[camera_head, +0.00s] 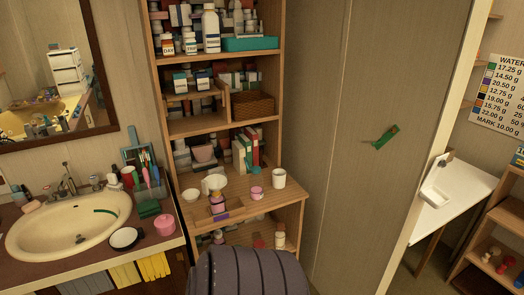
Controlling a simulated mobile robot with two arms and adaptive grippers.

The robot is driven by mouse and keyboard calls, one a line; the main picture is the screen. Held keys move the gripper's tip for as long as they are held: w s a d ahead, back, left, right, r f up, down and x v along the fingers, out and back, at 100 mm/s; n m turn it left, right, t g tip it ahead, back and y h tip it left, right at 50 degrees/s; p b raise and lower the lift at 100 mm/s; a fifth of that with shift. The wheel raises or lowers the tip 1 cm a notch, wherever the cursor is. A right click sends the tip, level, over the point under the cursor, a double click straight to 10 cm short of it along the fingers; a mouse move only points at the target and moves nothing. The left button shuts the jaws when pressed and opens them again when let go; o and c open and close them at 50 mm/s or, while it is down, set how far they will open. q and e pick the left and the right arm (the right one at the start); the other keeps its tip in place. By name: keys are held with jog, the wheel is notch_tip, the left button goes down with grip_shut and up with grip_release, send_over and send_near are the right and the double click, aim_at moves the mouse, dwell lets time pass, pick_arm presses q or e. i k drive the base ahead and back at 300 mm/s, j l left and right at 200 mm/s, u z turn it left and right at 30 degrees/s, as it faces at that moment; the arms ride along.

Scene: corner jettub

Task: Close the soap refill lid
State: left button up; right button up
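I cannot tell for sure which item is the soap refill. A small pinkish-purple bottle with a dark top (217,203) stands near the front of the pull-out wooden shelf (270,202). A round pink pot (257,193) sits to its right. A white cup (279,179) stands further right and a white mug (213,183) stands behind the bottle. Another pink lidded pot (165,225) is on the counter by the sink. All are small here, and no open lid can be made out. Neither of my grippers is in view.
A dark ribbed rounded shape, like a chair back (250,272), stands in front of the shelf. The sink (68,228) is at left with toiletries around it. Crowded shelves (215,55) rise behind. A plain wall panel (370,90) is at right, with a white table (455,200) beyond.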

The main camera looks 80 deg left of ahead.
aim_at(247, 163)
jog(key=k+j+u, duration=0.65)
jog(key=k+j, duration=0.05)
jog(key=j, duration=0.05)
